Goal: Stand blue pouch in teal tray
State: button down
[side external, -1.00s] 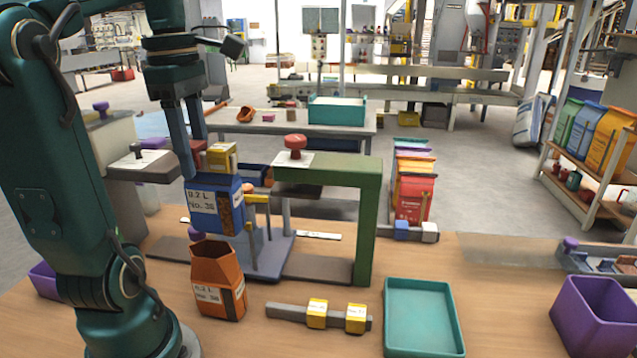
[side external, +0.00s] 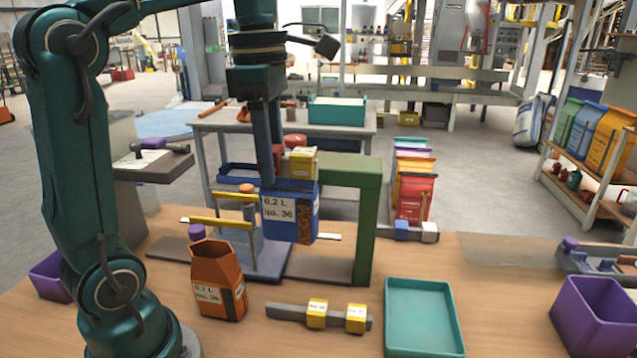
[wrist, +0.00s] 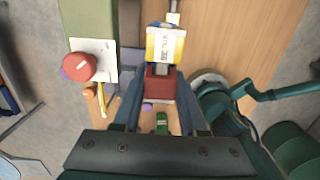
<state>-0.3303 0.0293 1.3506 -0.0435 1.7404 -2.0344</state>
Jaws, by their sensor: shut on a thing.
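The blue pouch (side external: 291,212), with a white "0.2 L No. 36" label and a yellow clip (side external: 302,160) at its top, hangs upright from my gripper (side external: 280,168). My gripper is shut on it and holds it above the bench, in front of the green frame. In the wrist view the yellow clip (wrist: 165,46) shows beyond the fingers (wrist: 160,98); most of the pouch is hidden there. The teal tray (side external: 422,318) lies empty on the bench at the front right, to the right of and nearer than the pouch.
An open orange pouch (side external: 218,280) stands at the front left. A grey bar with yellow clips (side external: 317,313) lies between it and the tray. The green frame (side external: 366,225) stands behind the held pouch. A purple bin (side external: 597,315) is at the far right.

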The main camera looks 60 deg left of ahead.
jog(key=w+d+f, duration=1.2)
jog(key=d+f, duration=0.2)
jog(key=d, duration=0.3)
jog(key=shift+w, duration=0.15)
dwell(1.3)
jog(key=shift+d+f, duration=0.1)
jog(key=shift+c, duration=1.9)
grip_release()
